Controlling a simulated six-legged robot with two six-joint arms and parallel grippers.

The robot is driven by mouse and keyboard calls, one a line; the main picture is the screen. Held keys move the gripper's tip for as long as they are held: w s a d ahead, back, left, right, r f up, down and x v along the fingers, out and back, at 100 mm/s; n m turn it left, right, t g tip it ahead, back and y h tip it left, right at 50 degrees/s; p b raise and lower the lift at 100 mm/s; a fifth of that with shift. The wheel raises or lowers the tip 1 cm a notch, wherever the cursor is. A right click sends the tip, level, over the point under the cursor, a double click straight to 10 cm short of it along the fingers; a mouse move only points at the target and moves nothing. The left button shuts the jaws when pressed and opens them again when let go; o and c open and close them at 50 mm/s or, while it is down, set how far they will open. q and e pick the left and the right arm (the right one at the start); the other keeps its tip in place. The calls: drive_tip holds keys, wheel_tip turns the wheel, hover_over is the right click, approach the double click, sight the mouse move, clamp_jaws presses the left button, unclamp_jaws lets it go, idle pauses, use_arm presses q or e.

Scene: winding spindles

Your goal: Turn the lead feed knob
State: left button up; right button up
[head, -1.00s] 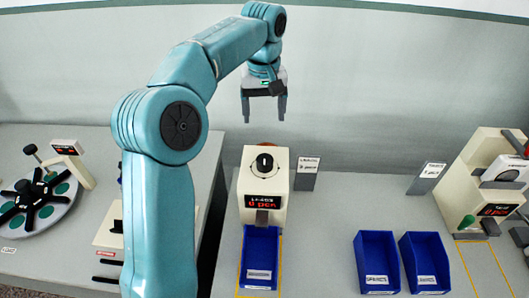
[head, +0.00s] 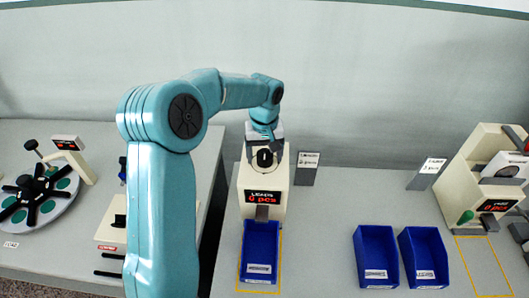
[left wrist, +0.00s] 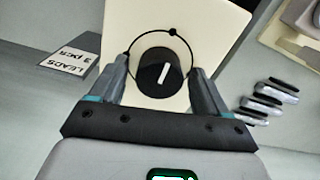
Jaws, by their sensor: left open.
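The lead feed knob (head: 265,158) is a black round knob with a white pointer line, on top of a cream dispenser box (head: 249,182). The box front has a red display reading "LEADS 0 pcs". My left gripper (head: 265,150) is over the box top at the knob. In the left wrist view the knob (left wrist: 161,74) lies between the two open fingers (left wrist: 160,82), with gaps on both sides. A thin black ring with a dot surrounds the knob. My right gripper is not in view.
A blue bin (head: 260,252) sits below the dispenser's spout. A sign (head: 307,168) reading "LEADS 3 pcs" stands right of the box. Two blue bins (head: 376,257) and another cream machine (head: 470,190) are farther right. A turntable (head: 62,205) is on the left table.

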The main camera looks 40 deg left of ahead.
use_arm(q)
drive_tip(key=shift+d, duration=0.15)
drive_tip(key=c, duration=1)
drive_tip(key=shift+c, duration=0.2)
drive_tip(key=shift+m, duration=0.3)
drive_tip(key=m, duration=0.4)
drive_tip(key=shift+b, duration=0.3)
drive_tip(key=m, duration=0.4)
drive_tip(key=shift+m, duration=0.3)
drive_tip(key=m, duration=0.4)
drive_tip(key=shift+m, duration=2.2)
